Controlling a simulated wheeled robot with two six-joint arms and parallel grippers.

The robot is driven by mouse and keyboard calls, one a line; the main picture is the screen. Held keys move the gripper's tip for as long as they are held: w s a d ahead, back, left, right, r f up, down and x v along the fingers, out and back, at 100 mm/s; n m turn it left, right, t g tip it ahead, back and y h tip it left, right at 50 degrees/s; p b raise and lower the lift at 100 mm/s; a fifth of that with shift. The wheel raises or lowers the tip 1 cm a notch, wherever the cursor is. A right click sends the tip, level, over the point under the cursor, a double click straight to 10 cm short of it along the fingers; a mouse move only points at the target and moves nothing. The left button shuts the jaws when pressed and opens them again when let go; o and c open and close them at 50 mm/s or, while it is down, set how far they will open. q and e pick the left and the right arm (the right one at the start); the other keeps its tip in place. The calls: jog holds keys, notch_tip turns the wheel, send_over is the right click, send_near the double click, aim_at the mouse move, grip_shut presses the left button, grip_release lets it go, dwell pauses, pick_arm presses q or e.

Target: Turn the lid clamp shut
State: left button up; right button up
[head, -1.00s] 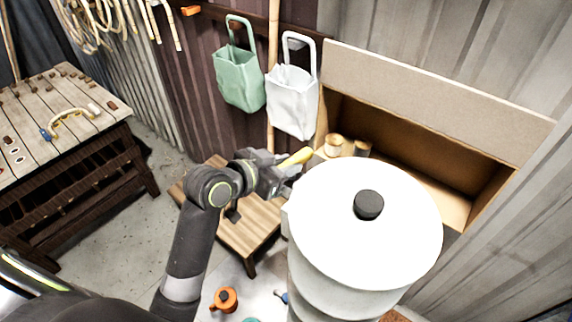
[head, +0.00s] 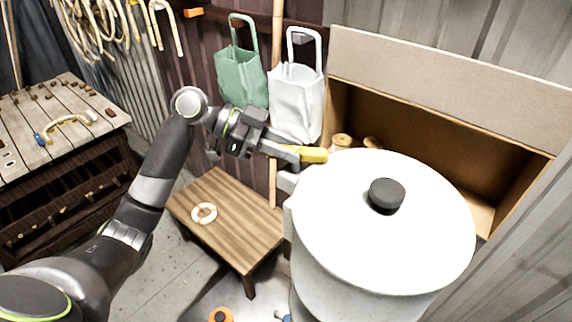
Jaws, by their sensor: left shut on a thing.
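A large white steamer drum (head: 330,290) stands at the lower right. Its white lid (head: 400,240) lies on top, with a black knob (head: 387,194). The lid clamp's yellow handle (head: 316,156) shows at the lid's far left edge, pointing right and roughly level. My left gripper (head: 296,153) reaches in from the left and is shut on the yellow handle. The gripper's fingers hide part of the handle, and the rest of the clamp is hard to make out. My right gripper is not in view.
An open cardboard-coloured box (head: 440,90) with a few rolls (head: 343,141) stands behind the drum. A low wooden table (head: 235,215) with a pale ring (head: 204,213) is left of it. Green (head: 240,75) and white (head: 295,100) bags hang behind. A workbench (head: 60,125) stands at far left.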

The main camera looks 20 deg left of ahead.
pick_arm(q)
jog(key=m+g+b, duration=0.1)
jog(key=g, duration=0.1)
jog(key=m+g+b, duration=0.2)
jog(key=shift+w+f, duration=0.2)
jog(key=shift+w, duration=0.15)
jog(key=shift+w+m+g+b, duration=0.15)
jog(key=shift+m+g+b, duration=0.95)
jog(key=shift+m+g, duration=0.4)
jog(key=shift+r+y, duration=0.1)
jog(key=shift+y, duration=0.2)
jog(key=o, duration=1)
jog(key=shift+d, duration=0.15)
